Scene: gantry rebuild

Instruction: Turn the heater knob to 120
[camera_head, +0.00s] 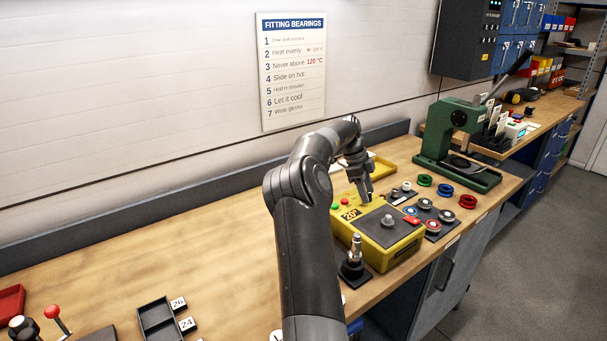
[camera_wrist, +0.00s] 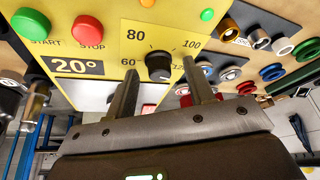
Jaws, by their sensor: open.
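The yellow heater (camera_head: 405,243) stands on the bench, with a grey plate and a post on top. In the wrist view, its yellow panel (camera_wrist: 105,45) carries a green START button (camera_wrist: 31,24), a red STOP button (camera_wrist: 88,29) and a display (camera_wrist: 78,66) reading 20°. The black heater knob (camera_wrist: 158,65) sits among the marks 60, 80 and 100; its pointer direction is too small to tell. My gripper (camera_wrist: 160,72) is open, its fingers on either side of the knob. I cannot tell whether they touch it. In the head view, my gripper (camera_head: 366,197) is over the panel.
Several coloured rings (camera_head: 446,190) and bearings lie to the right of the heater. A green press (camera_head: 455,145) stands behind them. A black stand with a metal post (camera_head: 355,248) is in front of the heater. A wall sign (camera_head: 292,70) says never above 120 °C.

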